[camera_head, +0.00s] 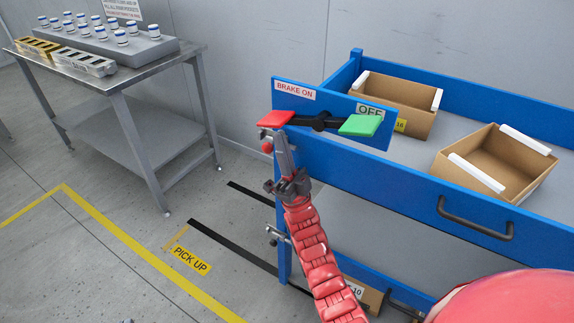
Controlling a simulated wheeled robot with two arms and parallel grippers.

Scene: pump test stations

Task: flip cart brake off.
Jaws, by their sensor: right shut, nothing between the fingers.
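The blue cart (400,190) carries a blue brake panel (335,104) at its near left corner. The panel has a "BRAKE ON" label (295,91) on the left and an "OFF" label (370,110) on the right. A black rocker (319,122) on it has a red pedal (289,118) on the left and a green pedal (361,125) on the right. My right gripper (281,138) is shut and empty, pointing up with its tips just below the red pedal. I cannot tell whether they touch. My left gripper is not in view.
Two cardboard boxes (400,92) (500,160) sit in the cart's upper tray. A black handle (475,220) sticks out from the cart's side. A metal table (150,72) with vials in a grey rack stands at the back left. Floor between table and cart is clear.

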